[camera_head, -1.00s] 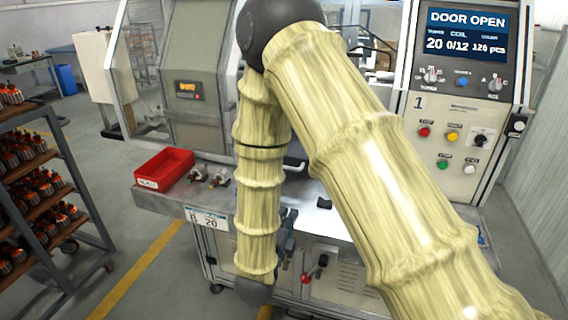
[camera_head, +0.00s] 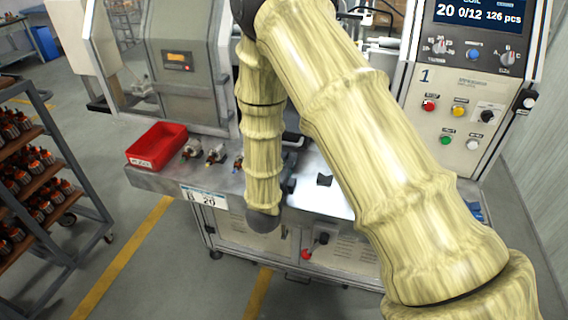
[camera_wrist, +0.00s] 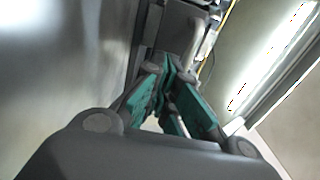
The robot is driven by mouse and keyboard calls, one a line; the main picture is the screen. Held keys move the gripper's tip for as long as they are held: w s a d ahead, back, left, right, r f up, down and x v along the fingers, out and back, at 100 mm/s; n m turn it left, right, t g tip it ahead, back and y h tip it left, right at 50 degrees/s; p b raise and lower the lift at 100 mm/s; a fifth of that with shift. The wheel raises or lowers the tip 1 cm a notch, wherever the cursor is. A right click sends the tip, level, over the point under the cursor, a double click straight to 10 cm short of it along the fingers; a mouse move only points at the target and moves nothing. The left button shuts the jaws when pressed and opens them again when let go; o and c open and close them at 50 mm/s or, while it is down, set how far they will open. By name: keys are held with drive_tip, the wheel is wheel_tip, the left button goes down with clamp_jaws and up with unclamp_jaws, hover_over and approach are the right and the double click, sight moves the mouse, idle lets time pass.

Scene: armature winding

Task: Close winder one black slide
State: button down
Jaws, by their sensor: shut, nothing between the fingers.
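Winder one is the machine whose tilted control panel (camera_head: 462,110) bears a "1", at the right in the head view. Its middle is largely hidden behind my arm. A small black block (camera_head: 324,180) sits on its bench top; I cannot tell whether it is part of the black slide. My gripper (camera_wrist: 168,72) has its teal finger pads together at the tips in the wrist view, with nothing between them. Beyond the tips is a grey machine part with a pale curved handle (camera_wrist: 202,42); contact cannot be told. In the head view, my arm mostly hides the gripper.
A red bin (camera_head: 157,145) and several small armatures (camera_head: 214,153) stand on the bench's left. A grey guard with a window (camera_head: 120,60) rises behind them. A shelf rack (camera_head: 45,195) of parts stands far left. The floor between rack and bench is clear.

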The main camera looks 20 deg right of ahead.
drive_tip(key=p+x, duration=0.1)
drive_tip(key=x, duration=0.2)
drive_tip(key=shift+w+d+r+p, duration=0.15)
drive_tip(key=shift+d+r+p, duration=0.05)
drive_tip(key=shift+p, duration=0.2)
drive_tip(key=shift+f+p+x, duration=0.2)
drive_tip(key=shift+p+x, duration=0.2)
drive_tip(key=shift+x, duration=0.45)
drive_tip(key=shift+w+d, duration=0.1)
